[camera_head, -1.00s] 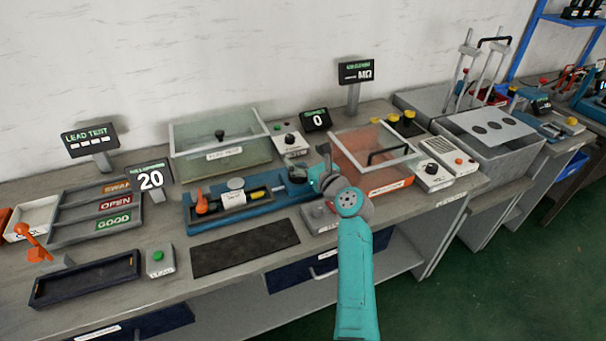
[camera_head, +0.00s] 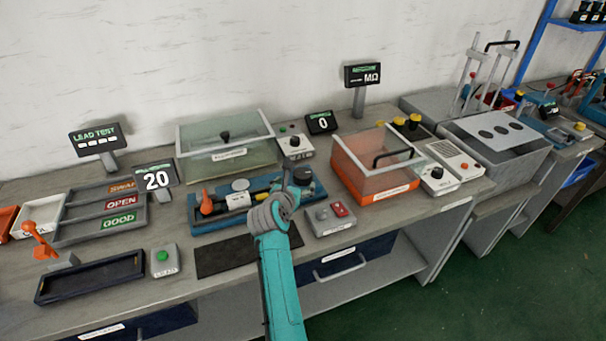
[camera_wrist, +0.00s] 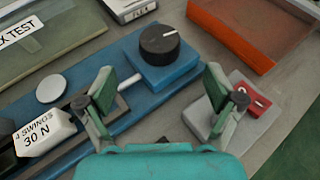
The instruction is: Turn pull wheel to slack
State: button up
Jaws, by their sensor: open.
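The black knob with a white pointer line, which I take as the pull wheel (camera_wrist: 159,42), sits on a blue block at the right end of the blue fixture (camera_wrist: 95,72). Its pointer slants up to the right in the wrist view. It also shows in the head view (camera_head: 302,175), just right of my arm's end. My gripper (camera_wrist: 160,82) is open and empty, its two fingers apart on the knob's near side, not touching it. A white tag reading "4 SWINGS 30 N" (camera_wrist: 43,133) lies on the fixture at left. In the head view my gripper (camera_head: 287,186) partly hides the fixture.
A grey box with a red switch (camera_head: 330,217) stands right of the fixture, close to the right finger. An orange-based clear bin (camera_head: 374,192) stands behind it. A green clear-lidded box (camera_head: 226,158) is at the back. A dark mat (camera_head: 213,258) lies in front.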

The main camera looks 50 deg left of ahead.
aim_at(302, 175)
jog(key=shift+x, duration=5.3)
jog(key=shift+f, duration=0.15)
jog(key=c, duration=1.1)
